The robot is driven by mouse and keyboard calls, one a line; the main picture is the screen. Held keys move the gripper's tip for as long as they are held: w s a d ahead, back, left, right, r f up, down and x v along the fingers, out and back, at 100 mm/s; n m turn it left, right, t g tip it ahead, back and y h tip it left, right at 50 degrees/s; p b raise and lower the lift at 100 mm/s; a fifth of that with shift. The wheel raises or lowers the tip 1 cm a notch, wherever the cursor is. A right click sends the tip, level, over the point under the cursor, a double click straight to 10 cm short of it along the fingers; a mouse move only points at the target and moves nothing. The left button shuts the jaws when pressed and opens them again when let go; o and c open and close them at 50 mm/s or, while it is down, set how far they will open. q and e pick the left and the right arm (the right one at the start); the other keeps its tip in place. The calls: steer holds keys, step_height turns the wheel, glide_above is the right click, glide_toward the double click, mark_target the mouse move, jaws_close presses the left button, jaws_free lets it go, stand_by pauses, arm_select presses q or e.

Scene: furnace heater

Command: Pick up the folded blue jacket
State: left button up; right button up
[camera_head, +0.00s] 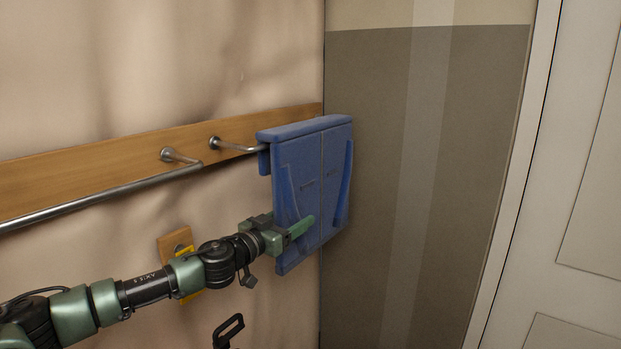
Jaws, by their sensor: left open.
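The folded blue jacket (308,180) hangs at the end of a metal hook rod on the wall, near the room's corner. It looks flat and stiff, with its top edge folded over. My left gripper (294,232) is open at the lower left part of the jacket. One green finger shows in front of the blue surface. I cannot tell whether it touches the jacket, and the other finger is not clear to see.
A wooden rail (90,168) runs along the left wall and carries a long metal bar (110,197). A small wooden plate (176,243) is on the wall behind my left arm. A white door (575,190) is at the right. The grey wall beside the jacket is bare.

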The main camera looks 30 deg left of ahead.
arm_select(q)
steer(key=shift+w+a+r+p, duration=0.1)
steer(key=shift+w+p, duration=0.35)
steer(key=shift+w, duration=0.8)
steer(key=shift+w+f, duration=0.2)
steer(key=shift+w, duration=0.1)
steer(key=shift+s, duration=0.1)
steer(key=shift+c, duration=1.4)
jaws_close()
steer(key=shift+r, duration=0.15)
